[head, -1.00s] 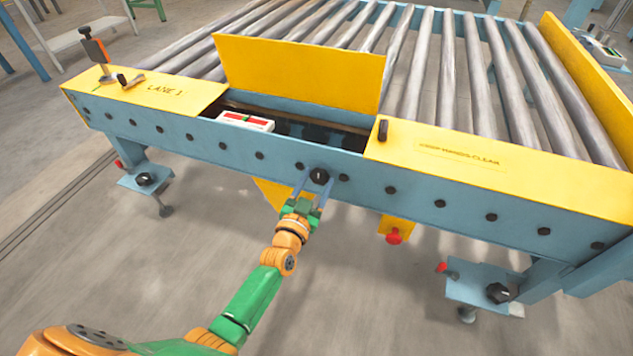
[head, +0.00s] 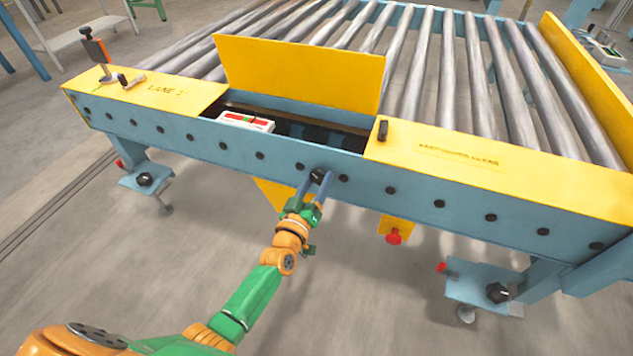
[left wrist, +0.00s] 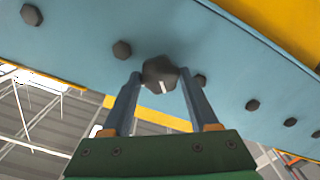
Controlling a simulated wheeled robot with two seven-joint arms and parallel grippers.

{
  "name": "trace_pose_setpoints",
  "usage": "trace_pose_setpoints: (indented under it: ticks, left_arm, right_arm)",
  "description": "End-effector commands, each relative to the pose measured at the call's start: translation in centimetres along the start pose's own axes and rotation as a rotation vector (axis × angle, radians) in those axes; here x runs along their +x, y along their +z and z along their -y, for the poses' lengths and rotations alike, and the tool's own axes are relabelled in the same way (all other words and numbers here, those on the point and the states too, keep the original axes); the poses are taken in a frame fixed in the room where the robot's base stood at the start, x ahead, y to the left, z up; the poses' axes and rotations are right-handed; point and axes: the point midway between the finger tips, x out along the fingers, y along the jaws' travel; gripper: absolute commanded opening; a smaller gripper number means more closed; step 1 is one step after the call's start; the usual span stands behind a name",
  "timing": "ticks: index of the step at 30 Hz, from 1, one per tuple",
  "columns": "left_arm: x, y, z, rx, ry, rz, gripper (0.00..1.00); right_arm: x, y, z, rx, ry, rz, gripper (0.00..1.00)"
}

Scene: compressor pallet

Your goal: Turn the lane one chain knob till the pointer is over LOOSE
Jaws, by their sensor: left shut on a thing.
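The chain knob is a dark, many-sided knob (head: 318,175) on the blue front rail of the lane one conveyor, below the open bay. In the left wrist view the knob (left wrist: 160,73) shows a short white mark at its lower edge. My left gripper (head: 315,182) is shut on the knob, one finger on each side, and the wrist view shows the fingers (left wrist: 158,88) reaching up to it. A white gauge with red and green bands and a pointer (head: 246,122) sits in the bay; its lettering is too small to read. My right gripper is not in view.
A yellow cover (head: 300,72) stands upright behind the bay. Several dark bolt heads (head: 390,190) line the blue rail (head: 460,205). A red button (head: 393,237) hangs below the rail. Yellow plates flank the bay, and the floor in front is clear.

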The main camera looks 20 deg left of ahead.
Motion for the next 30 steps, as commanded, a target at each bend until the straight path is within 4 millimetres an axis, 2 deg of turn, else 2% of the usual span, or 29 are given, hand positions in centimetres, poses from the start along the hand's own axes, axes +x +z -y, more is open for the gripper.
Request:
trace_pose_setpoints:
  ticks: [18,30]
  left_arm:
    - [-0.1,0.2,0.1,-0.558,-0.001,0.003,0.04]
    - [-0.1,0.3,0.1,-0.780,-0.002,0.005,0.04]
  right_arm:
    - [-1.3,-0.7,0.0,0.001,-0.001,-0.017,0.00]
    - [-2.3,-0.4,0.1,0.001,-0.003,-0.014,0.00]
